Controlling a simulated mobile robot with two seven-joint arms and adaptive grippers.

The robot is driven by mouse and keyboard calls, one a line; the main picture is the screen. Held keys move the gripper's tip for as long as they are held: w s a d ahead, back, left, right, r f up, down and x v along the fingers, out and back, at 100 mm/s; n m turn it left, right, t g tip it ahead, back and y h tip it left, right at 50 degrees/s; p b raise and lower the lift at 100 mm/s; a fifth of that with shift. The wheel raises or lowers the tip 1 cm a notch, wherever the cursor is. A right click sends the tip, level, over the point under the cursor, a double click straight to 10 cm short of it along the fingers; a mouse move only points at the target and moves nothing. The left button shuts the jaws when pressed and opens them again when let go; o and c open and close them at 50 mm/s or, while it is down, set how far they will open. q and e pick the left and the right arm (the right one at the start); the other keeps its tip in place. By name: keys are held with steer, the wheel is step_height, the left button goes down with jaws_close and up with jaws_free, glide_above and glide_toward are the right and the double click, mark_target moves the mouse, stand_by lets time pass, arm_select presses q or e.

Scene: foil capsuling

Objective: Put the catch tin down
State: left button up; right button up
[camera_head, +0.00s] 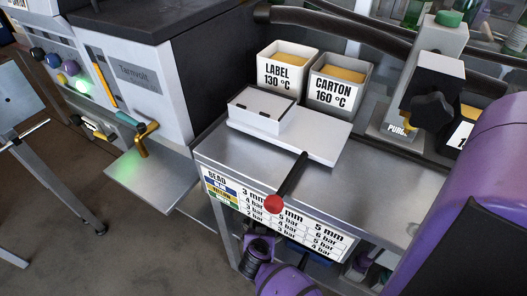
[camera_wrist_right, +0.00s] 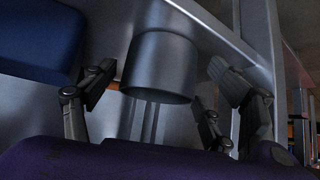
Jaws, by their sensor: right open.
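The catch tin, which I take to be the dark grey metal cylinder (camera_wrist_right: 158,62), is in the middle of the right wrist view. In the head view, no catch tin is visible; my purple right arm (camera_head: 285,281) reaches low at the bench front. My left gripper is not in view.
The steel bench (camera_head: 385,180) carries a white press (camera_head: 318,140) with a red-knobbed lever (camera_head: 274,203), plus LABEL (camera_head: 281,76) and CARTON (camera_head: 332,92) bins. A pressure chart (camera_head: 275,212) hangs on the front edge. A dark blue object (camera_wrist_right: 38,40) and metal post (camera_wrist_right: 274,60) flank the gripper.

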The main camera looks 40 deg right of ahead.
steer(key=p+v, duration=0.3)
steer(key=v, duration=0.9)
steer(key=shift+r, duration=0.2)
steer(key=shift+f, duration=0.1)
